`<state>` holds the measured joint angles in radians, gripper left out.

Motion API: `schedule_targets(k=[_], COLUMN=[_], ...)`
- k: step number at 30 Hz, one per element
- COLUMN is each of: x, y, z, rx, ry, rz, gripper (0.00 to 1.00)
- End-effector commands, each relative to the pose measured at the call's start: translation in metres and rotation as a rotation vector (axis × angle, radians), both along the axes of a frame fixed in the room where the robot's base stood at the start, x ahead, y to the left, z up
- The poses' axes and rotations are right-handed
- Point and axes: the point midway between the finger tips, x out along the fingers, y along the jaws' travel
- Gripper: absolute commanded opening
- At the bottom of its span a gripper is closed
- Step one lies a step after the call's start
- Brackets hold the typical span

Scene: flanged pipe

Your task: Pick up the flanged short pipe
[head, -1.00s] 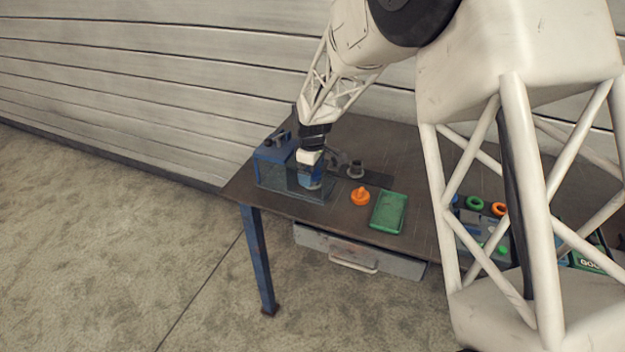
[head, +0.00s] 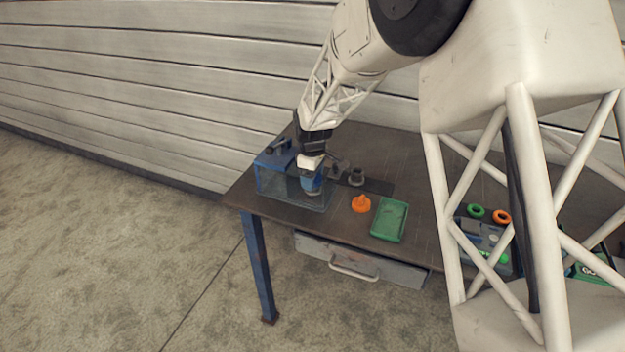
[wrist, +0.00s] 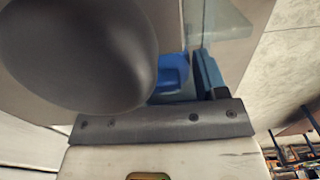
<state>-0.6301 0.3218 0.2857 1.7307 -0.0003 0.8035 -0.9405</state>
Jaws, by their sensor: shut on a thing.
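My gripper (head: 314,190) is low over the left part of the table, at the clear-walled blue box. It is shut on a smooth grey round piece, which I take to be the flanged short pipe (wrist: 80,50). This piece fills the upper left of the wrist view, close to the camera. Its far side and the jaws' contact are hidden there. In the head view only a small grey edge shows under the blue part at the gripper's end. I cannot tell whether the piece is clear of the surface below.
The clear-walled blue box (head: 272,182) surrounds or adjoins my gripper. An orange piece (head: 361,204) and green tray (head: 389,220) lie nearer the front. Coloured rings and bins are farther right. The table's front edge is close.

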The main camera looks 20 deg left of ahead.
Motion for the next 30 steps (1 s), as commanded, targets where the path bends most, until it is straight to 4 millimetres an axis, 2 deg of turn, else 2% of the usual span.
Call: schedule_targets(k=[18,24,30], x=[0.000,0.000,0.000], y=[0.000,0.000,0.000], z=[0.081,0.092,0.093], rx=[0.002,0.001,0.000], ry=[-0.002,0.000,0.000], rz=[0.000,0.000,0.000], gripper=[0.39,0.39,0.39])
